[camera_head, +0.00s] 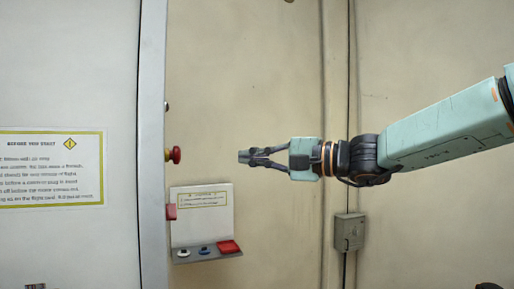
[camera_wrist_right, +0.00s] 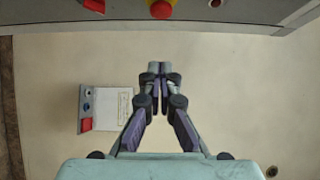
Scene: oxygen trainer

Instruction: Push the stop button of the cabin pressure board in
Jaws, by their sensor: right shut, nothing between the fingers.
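The red stop button (camera_head: 174,155) with a yellow collar sticks out sideways from the edge of a tall grey-white panel (camera_head: 153,90). In the right wrist view the red button (camera_wrist_right: 161,9) is at the top edge, partly cut off, ahead of the fingers. My right gripper (camera_head: 243,156) is shut and empty. It points left at about the button's height in the head view, with a clear gap between its fingertips and the button. The fingertips (camera_wrist_right: 160,68) also show together in the right wrist view. My left gripper is not in view.
Below the button is a small white sign board (camera_head: 201,222) with a grey ledge holding a white, a blue and a red control. A pink-red part (camera_head: 171,212) sits on the panel edge beside it. A grey box (camera_head: 349,232) is on the wall. A notice (camera_head: 52,168) hangs at left.

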